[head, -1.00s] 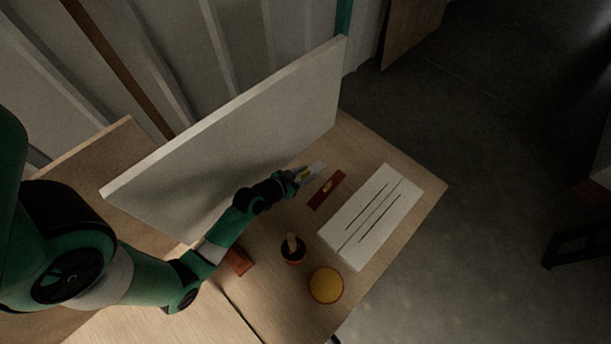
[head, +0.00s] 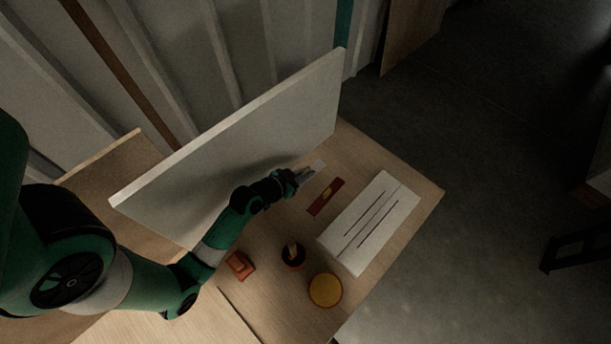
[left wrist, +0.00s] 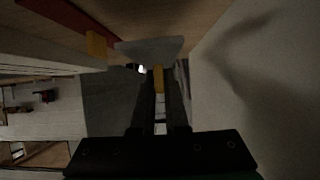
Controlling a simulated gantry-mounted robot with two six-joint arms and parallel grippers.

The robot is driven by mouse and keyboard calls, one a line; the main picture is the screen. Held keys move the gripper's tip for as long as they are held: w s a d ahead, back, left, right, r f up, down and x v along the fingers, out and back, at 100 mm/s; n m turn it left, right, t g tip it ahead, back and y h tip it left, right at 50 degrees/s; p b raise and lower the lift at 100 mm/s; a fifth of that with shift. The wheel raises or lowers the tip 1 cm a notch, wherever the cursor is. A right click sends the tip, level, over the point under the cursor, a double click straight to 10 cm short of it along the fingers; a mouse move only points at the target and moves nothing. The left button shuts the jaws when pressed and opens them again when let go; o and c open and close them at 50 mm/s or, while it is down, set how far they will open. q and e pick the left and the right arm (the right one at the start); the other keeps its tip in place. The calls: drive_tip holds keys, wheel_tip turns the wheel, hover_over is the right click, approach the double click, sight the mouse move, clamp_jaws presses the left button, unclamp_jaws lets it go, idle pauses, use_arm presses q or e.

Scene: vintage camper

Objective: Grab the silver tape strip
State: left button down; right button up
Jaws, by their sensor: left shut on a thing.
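The silver tape strip (head: 318,165) is a flat grey piece at the far part of the table, beside the white upright board. In the left wrist view the strip (left wrist: 150,48) lies across just beyond my fingertips, with a yellow tab (left wrist: 158,77) between the fingers. My left gripper (head: 303,175) is shut on this tab; the fingers (left wrist: 160,92) hide part of it. I cannot tell for sure whether the strip is clear of the table. My right gripper is not in view.
A dark red strip (head: 318,204) with a yellow tab lies just right of my left gripper. A white lined sheet (head: 378,213), a yellow disc (head: 325,289), a dark pot (head: 293,257) and a red-orange block (head: 240,264) rest nearby. The white board (head: 250,130) stands close behind my arm.

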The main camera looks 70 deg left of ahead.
use_arm(q)
wheel_tip(320, 180, up, 12)
drive_tip(key=p, duration=0.4)
wheel_tip(320, 180, up, 11)
drive_tip(key=p, duration=1.1)
hover_over(306, 171)
drive_tip(key=shift+s+r, duration=0.1)
